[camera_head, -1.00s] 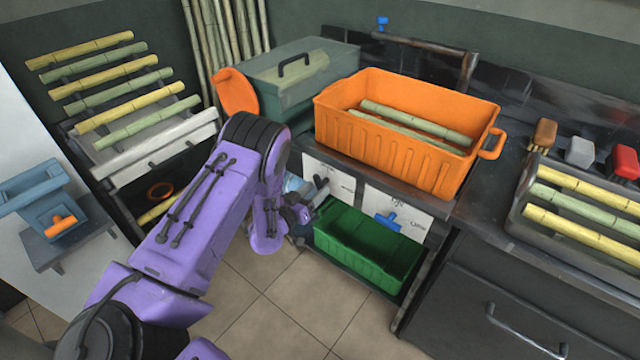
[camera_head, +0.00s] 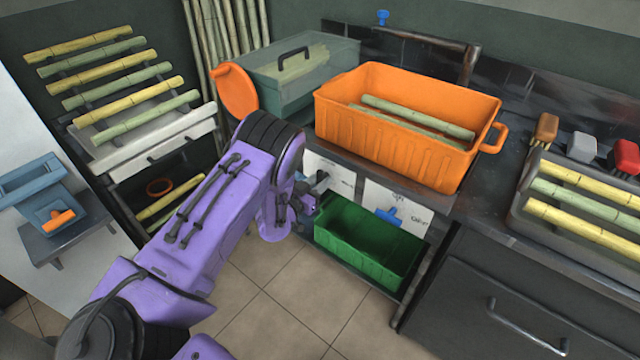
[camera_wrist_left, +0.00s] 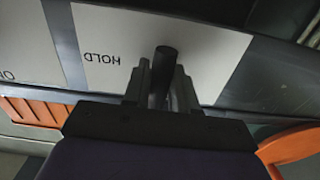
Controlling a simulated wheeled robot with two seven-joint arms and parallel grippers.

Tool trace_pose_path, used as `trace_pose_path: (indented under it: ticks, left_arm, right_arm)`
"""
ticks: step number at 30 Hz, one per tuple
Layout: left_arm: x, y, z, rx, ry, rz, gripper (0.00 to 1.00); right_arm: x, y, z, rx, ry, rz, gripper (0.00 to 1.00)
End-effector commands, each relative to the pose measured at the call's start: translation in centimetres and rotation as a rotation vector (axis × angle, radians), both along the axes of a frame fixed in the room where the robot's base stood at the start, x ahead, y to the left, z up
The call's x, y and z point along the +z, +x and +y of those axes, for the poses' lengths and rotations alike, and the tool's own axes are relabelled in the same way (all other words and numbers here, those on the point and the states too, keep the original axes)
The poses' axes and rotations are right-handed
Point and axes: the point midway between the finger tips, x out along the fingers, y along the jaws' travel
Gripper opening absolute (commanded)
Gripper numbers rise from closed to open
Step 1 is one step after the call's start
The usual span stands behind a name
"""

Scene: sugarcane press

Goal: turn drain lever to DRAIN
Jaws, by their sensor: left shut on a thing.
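The drain lever is a dark round handle (camera_wrist_left: 165,58) standing out from a white label plate (camera_wrist_left: 205,45) marked HOLD, upside down in the left wrist view. My left gripper (camera_wrist_left: 162,88) is shut on this lever, one finger on each side of it. In the head view my left gripper (camera_head: 308,193) is at the left white plate (camera_head: 334,172) on the front of the bench. My wrist and fingers hide most of the lever there. No DRAIN mark is readable in either view. My right gripper is not in view.
A second white plate with a blue handle (camera_head: 390,215) is to the right. A green bin (camera_head: 368,245) sits below the plates. An orange crate (camera_head: 395,150) with cane stands on the bench above, beside a lidded grey-green box (camera_head: 270,88). Tiled floor is free in front.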

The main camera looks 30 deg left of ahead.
Motion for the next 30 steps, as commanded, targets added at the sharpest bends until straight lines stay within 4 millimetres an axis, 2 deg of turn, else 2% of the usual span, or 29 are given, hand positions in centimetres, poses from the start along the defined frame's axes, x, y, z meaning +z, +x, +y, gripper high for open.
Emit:
trace_pose_path:
  ticks: [1, 4, 13, 14, 15, 25, 30]
  left_arm:
    - [-0.4, 0.0, -0.1, -0.005, 0.071, -0.004, 0.0]
    - [-0.2, 0.0, -0.1, -0.002, 0.171, -0.012, 0.0]
    - [0.0, 0.0, 0.0, -0.001, 0.194, -0.015, 0.01]
    - [0.0, 0.0, 0.0, -0.001, 0.194, -0.015, 0.42]
    - [0.0, 0.0, 0.0, -0.001, 0.194, -0.015, 0.5]
    - [-0.1, -0.4, 0.0, -0.001, 0.191, -0.014, 0.5]
    - [-0.2, -3.7, 0.3, -0.001, 0.193, -0.01, 0.5]
  right_arm:
    - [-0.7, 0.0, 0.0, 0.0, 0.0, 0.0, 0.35]
    - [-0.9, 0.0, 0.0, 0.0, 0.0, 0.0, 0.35]
    - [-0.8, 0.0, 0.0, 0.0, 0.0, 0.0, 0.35]
    - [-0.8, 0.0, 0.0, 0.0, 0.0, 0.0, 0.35]
    - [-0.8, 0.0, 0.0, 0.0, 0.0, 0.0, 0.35]
    - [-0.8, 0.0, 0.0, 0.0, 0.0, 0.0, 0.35]
    - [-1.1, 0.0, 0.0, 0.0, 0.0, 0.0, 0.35]
